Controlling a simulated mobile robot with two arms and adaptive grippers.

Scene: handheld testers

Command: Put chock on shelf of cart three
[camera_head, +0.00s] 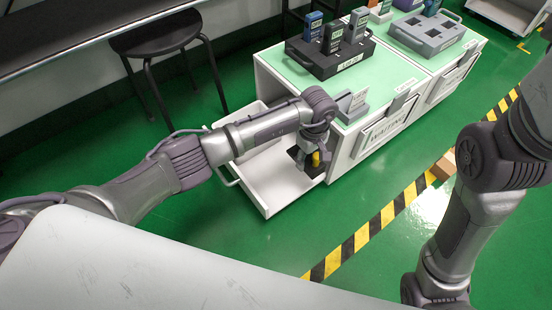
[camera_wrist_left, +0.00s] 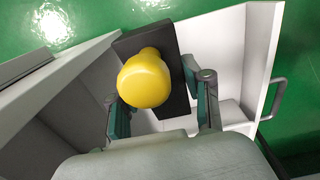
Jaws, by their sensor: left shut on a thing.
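My left gripper (camera_head: 312,152) is shut on the chock, a black block with a round yellow knob (camera_head: 316,159). In the left wrist view, the yellow knob (camera_wrist_left: 147,78) shows between the fingers (camera_wrist_left: 162,112), with the black block (camera_wrist_left: 165,62) beyond it. The gripper holds the chock over the white low shelf (camera_head: 262,190) that sticks out from the end of the near cart (camera_head: 345,135). I cannot tell whether the block touches the shelf. No cart number is readable. My right gripper is out of view; only its arm shows at right.
A black rack (camera_head: 325,62) with handheld testers stands on the green cart top. A grey rack (camera_head: 427,33) stands on the adjoining cart. A black stool (camera_head: 155,36) is at upper left. A yellow-black floor stripe (camera_head: 362,235) and a brown block (camera_head: 443,166) lie right of the carts.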

